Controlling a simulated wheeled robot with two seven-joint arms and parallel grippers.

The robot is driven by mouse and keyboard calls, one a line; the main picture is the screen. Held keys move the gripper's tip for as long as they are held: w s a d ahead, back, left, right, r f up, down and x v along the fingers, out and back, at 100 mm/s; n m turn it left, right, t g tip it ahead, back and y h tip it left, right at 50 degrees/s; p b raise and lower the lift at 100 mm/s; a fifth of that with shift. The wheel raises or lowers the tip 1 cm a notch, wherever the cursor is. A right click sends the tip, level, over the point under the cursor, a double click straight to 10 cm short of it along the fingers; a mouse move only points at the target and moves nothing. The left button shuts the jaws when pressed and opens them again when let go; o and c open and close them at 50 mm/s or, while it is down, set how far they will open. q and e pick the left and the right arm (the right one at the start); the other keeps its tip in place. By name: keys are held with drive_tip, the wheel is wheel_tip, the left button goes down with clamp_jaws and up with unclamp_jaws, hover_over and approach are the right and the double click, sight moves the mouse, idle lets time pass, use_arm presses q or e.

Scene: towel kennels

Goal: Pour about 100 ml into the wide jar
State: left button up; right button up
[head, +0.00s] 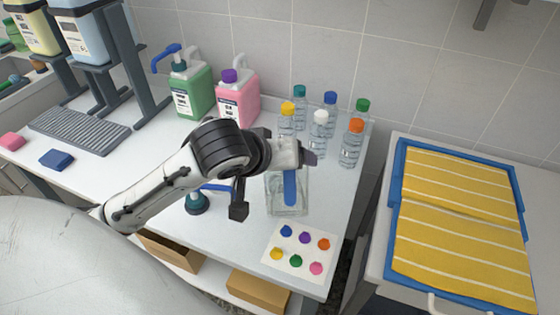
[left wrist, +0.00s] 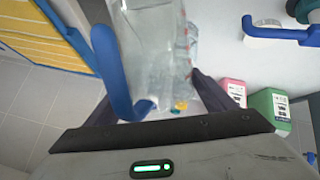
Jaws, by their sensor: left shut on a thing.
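My left gripper (head: 290,155) is above the bench and shut on a clear vessel (head: 277,202) with a blue handle (head: 290,188). In the left wrist view the clear vessel (left wrist: 150,45) shows between the two dark fingers, its blue handle (left wrist: 108,60) curving at the left. In the head view it looks upright, close above or on the bench. I cannot tell which, nor whether it holds liquid. I cannot make out a wide jar separately from this vessel. My right gripper is not in view.
Several clear bottles with coloured caps, one orange-capped (head: 351,145), stand behind on the right. A card with coloured spots (head: 298,265) lies in front.

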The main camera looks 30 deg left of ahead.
use_arm(q)
drive_tip(key=shift+s+d+r, duration=0.1)
drive_tip(key=shift+r, duration=0.05)
drive_tip(key=shift+t, duration=0.3)
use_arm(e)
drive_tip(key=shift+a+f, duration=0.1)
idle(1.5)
